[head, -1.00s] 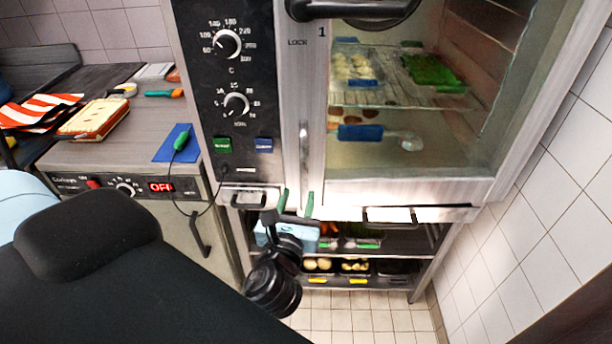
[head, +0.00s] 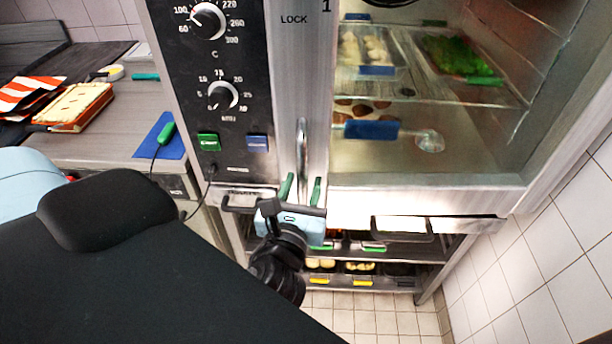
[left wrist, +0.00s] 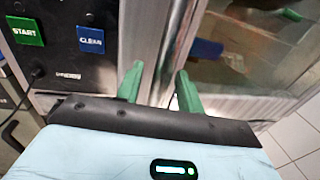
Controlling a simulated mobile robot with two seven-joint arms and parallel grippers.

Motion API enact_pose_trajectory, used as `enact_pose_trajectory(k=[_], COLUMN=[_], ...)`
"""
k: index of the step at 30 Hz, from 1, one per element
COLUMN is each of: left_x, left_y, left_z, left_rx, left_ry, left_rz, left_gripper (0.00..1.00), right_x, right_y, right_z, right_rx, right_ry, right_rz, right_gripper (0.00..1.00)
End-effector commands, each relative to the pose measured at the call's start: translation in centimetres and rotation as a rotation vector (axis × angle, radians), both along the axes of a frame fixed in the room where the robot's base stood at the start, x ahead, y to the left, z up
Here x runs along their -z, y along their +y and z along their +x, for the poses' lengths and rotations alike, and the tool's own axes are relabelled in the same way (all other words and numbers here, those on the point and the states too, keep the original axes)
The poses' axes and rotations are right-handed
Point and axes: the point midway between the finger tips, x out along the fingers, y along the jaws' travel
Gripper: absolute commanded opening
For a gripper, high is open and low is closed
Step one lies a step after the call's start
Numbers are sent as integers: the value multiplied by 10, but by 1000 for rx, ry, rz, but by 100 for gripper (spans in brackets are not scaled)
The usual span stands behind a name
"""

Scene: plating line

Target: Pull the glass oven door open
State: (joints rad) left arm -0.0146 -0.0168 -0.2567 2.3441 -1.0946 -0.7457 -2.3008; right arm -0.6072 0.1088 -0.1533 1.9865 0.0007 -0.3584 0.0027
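The glass oven door (head: 470,145) fills the upper right of the head view and looks shut; trays show through it. Its upright metal handle (head: 303,150) runs along the door's left edge, and it also shows in the left wrist view (left wrist: 166,62). My left gripper (head: 301,181) is just below and in front of the handle's lower end, with its two green fingers apart. In the left wrist view the open fingers (left wrist: 160,80) point up, one on each side of the handle's line. I cannot tell whether they touch it. My right gripper is not in view.
The control panel (head: 222,130) with dials and buttons is left of the handle. A counter (head: 110,145) with a blue mat and a cake stands further left. A shelf rack (head: 400,250) with pans is under the oven; a tiled wall (head: 520,260) is at right.

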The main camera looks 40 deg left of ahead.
Motion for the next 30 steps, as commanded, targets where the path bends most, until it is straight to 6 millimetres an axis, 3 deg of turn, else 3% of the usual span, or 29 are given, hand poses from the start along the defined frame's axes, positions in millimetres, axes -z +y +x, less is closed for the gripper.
enact_pose_trajectory(k=[12,21,30], left_x=[-1,-1,0], left_y=[-1,-1,-1], left_z=[-1,-1,-1], left_rx=[-1,0,0], left_ry=[-1,-1,0], left_rz=[-1,-1,-1], left_gripper=[38,1,0], right_x=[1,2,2], right_y=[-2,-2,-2], right_z=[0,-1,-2], right_rx=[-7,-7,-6], right_ry=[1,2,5], right_rz=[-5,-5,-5], right_gripper=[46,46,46])
